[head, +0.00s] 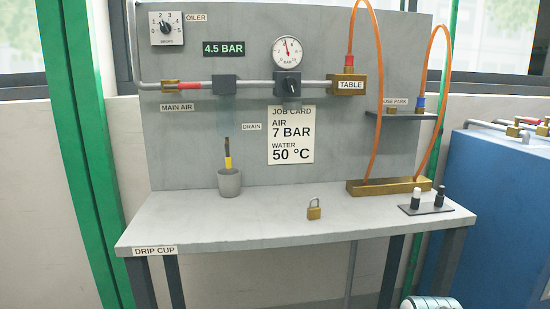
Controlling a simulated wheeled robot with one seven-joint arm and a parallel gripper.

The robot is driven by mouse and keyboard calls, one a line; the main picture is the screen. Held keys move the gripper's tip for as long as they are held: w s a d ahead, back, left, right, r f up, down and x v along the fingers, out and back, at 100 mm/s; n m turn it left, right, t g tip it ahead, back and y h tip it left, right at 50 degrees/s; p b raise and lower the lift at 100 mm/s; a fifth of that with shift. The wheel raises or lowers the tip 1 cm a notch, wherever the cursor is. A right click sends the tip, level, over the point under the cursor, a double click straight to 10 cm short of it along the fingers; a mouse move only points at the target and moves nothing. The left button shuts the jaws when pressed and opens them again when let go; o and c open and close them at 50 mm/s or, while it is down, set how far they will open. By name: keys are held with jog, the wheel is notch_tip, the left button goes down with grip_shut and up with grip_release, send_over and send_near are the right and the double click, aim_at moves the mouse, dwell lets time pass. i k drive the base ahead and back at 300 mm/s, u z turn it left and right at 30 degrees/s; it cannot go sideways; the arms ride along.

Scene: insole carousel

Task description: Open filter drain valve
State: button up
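The air filter has a dark block (227,84) on the grey pipe, with a faint see-through bowl (228,115) below it. A label DRAIN (251,127) is to the right of the bowl. Under the bowl is a small upright drain part with a dark top and a yellow section (228,162); I cannot tell whether the valve is open or closed. Its lower end meets or overlaps the rim of a grey drip cup (229,184) standing on the bench.
The grey bench (290,228) is mostly clear at front left. A brass padlock (314,209) stands on it near the middle. The regulator knob (288,86) sits beside the filter. Orange hoses (369,120) arch on the right. A green post (88,130) rises at left.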

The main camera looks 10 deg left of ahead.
aim_at(228, 159)
jog(key=i, duration=0.65)
jog(key=u, duration=1.5)
